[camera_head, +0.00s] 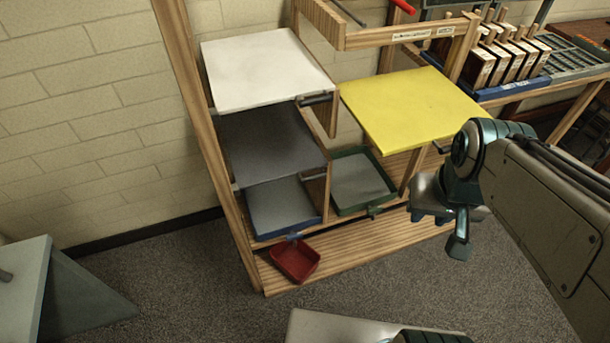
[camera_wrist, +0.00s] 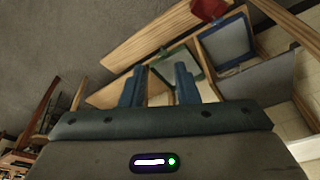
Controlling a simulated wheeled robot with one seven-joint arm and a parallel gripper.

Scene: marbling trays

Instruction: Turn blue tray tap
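The blue-rimmed tray (camera_head: 252,217) sits on the low level of the wooden rack, left of the green-rimmed tray (camera_head: 338,205). Its small blue tap (camera_head: 292,238) sticks out at the front edge, just above the red tray (camera_head: 295,261). My gripper (camera_head: 440,232) hangs to the right of the green tray, well apart from the blue tap. In the wrist view my gripper (camera_wrist: 160,82) has its two fingers spread and nothing between them.
A yellow board (camera_head: 410,105) juts out above the green tray. A white board (camera_head: 265,68) and a dark grey board (camera_head: 268,142) lie above the blue tray. The green tray has its own tap (camera_head: 374,211). Carpet before the rack is mostly clear; a grey-blue block (camera_head: 25,290) stands left.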

